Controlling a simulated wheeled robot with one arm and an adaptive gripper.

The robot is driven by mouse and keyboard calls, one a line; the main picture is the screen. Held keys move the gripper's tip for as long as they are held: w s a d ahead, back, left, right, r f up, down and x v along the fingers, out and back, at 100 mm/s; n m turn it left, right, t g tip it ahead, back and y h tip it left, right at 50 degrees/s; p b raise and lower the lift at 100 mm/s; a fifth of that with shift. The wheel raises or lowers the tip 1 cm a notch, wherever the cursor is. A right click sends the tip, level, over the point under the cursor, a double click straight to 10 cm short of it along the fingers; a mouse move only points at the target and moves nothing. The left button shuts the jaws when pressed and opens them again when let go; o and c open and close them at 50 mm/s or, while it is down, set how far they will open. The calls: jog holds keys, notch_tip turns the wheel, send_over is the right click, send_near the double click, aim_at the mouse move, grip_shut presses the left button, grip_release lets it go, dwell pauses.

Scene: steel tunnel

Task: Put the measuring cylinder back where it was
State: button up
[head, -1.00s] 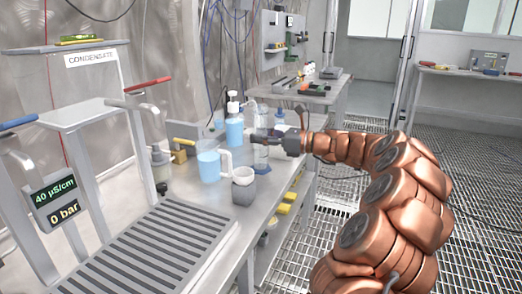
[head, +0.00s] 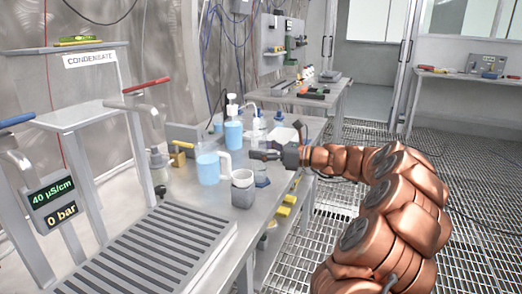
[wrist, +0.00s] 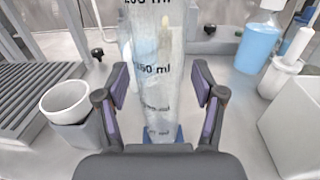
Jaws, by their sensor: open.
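The measuring cylinder (wrist: 155,60) is clear with black ml marks and a blue foot (wrist: 160,134). In the wrist view it stands between my open fingers, its top cut off by the frame; neither finger pad appears to touch it. In the head view its lower part (head: 262,180) shows on the steel bench, and my gripper hides part of it. My gripper (wrist: 160,88) is open around the cylinder; it also shows in the head view (head: 262,155), low over the bench.
A white cup in a grey holder (head: 243,190) stands left of the cylinder. A blue-filled jug (head: 208,167), a pump bottle (head: 233,125) and a wash bottle (head: 257,127) stand close by. A slatted drain rack (head: 150,255) fills the near left.

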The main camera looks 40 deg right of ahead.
jog(key=shift+s+d+r, duration=0.15)
jog(key=shift+s+d, duration=0.05)
jog(key=shift+s, duration=0.05)
jog(key=p+v, duration=0.2)
jog(key=v, duration=0.9)
jog(key=shift+s, duration=0.2)
jog(key=shift+d, duration=0.1)
